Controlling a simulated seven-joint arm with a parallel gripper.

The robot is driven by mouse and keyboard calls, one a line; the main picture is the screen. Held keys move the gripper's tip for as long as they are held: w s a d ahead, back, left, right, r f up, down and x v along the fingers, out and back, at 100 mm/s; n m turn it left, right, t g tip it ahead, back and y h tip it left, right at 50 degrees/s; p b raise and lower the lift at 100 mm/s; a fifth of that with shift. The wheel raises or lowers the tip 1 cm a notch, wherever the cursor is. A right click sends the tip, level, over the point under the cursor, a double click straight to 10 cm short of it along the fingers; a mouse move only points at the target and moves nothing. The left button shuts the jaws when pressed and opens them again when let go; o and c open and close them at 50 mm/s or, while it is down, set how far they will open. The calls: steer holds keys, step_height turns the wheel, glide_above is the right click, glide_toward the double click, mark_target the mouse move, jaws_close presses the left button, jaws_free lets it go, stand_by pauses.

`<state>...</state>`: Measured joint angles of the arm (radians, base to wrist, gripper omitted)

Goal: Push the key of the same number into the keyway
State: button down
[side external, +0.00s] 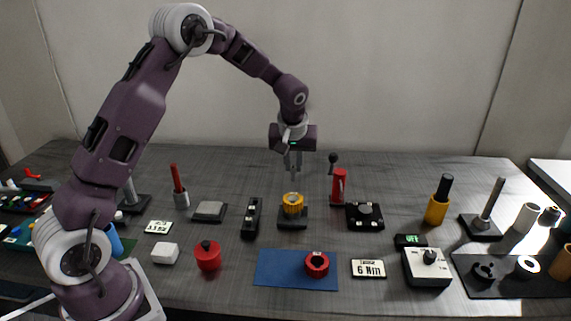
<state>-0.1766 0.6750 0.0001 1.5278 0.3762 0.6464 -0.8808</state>
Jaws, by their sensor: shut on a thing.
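My gripper (293,167) points straight down above the middle of the table. Its fingers are close together on a small thing that I cannot make out at this size. Below it, with a clear gap, an orange ribbed round part (292,204) with a grey top stands on a black base (292,222). A red ring (317,264) with a dark centre lies on a blue mat (275,268) nearer the camera. I cannot make out a keyway or any key numbers in this view.
A red lever press (338,186) stands close right of the orange part, with a black plate fixture (364,216) beside it. A black narrow block (252,217) is to the left. A "6 Nm" card (368,268) and a white dial box (427,267) lie front right.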

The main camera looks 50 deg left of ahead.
mark_target(293, 181)
steer(key=shift+f, duration=2.95)
steer(key=shift+f, duration=2.15)
steer(key=c, duration=1.3)
jaws_free()
steer(key=v, duration=0.7)
